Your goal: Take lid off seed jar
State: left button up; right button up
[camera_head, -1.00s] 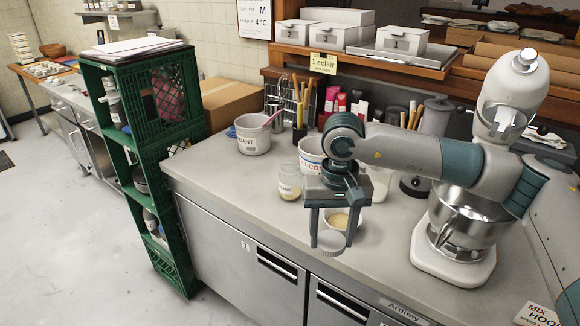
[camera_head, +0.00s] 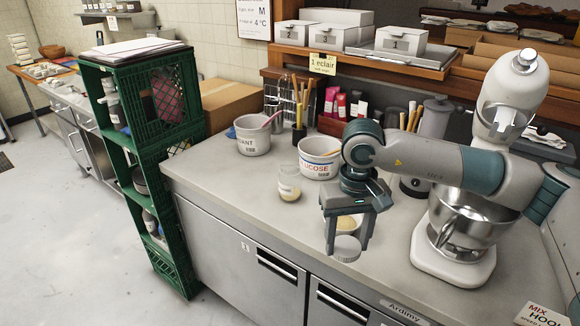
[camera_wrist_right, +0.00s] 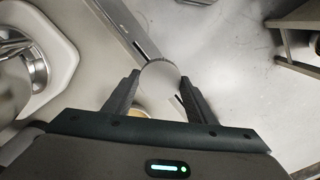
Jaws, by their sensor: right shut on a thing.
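My right gripper (camera_head: 346,240) is shut on a round pale grey lid (camera_head: 346,249). It holds the lid between its fingertips near the counter's front edge; the lid also shows in the right wrist view (camera_wrist_right: 160,75), between the two fingers. A small clear glass jar (camera_head: 289,184), with pale contents low inside, stands upright on the counter to the left of the gripper. No lid shows on it, and the lid in my gripper is clear of it. I cannot read the jar's label. My left gripper is not in view.
A small bowl (camera_head: 351,224) with yellowish contents is partly hidden behind my right gripper. A white glucose tub (camera_head: 318,160) and another labelled tub (camera_head: 253,136) stand behind the jar. A stand mixer (camera_head: 455,262) stands to the right. The counter left of the jar is clear.

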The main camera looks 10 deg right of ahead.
aim_at(290, 175)
jog(key=i+j+z, duration=0.1)
jog(key=i+j, duration=0.15)
jog(key=i+j+z, duration=0.15)
jog(key=i+j, duration=0.15)
jog(key=j, duration=0.2)
jog(key=i+j+z, duration=0.1)
jog(key=j, duration=0.3)
jog(key=i, duration=0.1)
